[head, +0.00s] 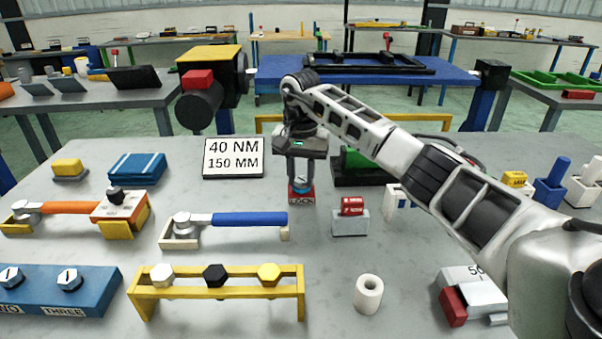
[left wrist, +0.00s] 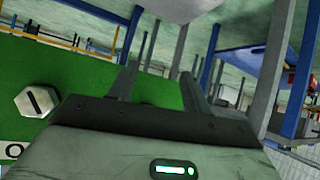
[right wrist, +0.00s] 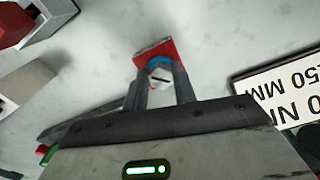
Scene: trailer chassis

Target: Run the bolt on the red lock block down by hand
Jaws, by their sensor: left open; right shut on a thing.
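The fingers hide part of the bolt. My left gripper (left wrist: 163,80) is open and empty in its own wrist view, and out of the head view.
A sign reading 40 NM, 150 MM (head: 234,158) stands left of the block. A blue-handled wrench (head: 245,219) lies in front of it. A small grey block with a red top (head: 351,215) is close on the right. A yellow rack with bolts (head: 215,292) stands nearer.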

